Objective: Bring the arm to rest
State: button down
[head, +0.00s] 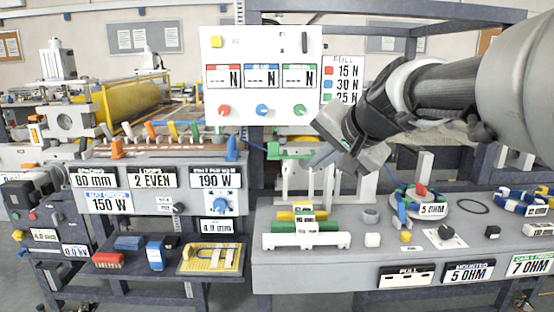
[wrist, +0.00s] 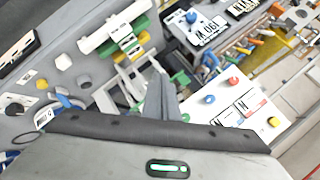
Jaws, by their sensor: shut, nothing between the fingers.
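My arm reaches in from the upper right of the head view. My gripper (head: 322,160) hangs in the air in front of the white panel's lower right, above the right-hand grey bench (head: 330,270). In the wrist view the gripper's fingers (wrist: 160,98) are together, with nothing between them. The gripper looks apart from the bench and the things on it. My forearm hides part of the background and of the force card on the right.
A white panel (head: 215,110) with red, blue and green knobs stands behind the gripper. Green and yellow rolls in a white holder (head: 270,241) lie below it. A round plate (head: 450,209) with a red-topped part is to the right. The left console (head: 140,205) carries value cards.

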jog(key=s+d+f+n+g+h+b, duration=0.1)
jog(key=s+d+f+n+g+h, duration=0.2)
jog(key=s+f, duration=0.7)
jog(key=s+d+f+n+g+h+b, duration=0.1)
jog(key=s+d+f+n, duration=0.4)
jog(key=s, duration=1)
notch_tip(320, 180, up, 27)
jog(key=a+m+p, duration=0.1)
jog(key=a+p, duration=0.1)
jog(key=p, duration=2.6)
jog(key=shift+w+a, duration=0.2)
jog(key=shift+w, duration=0.2)
jog(key=shift+f, duration=0.15)
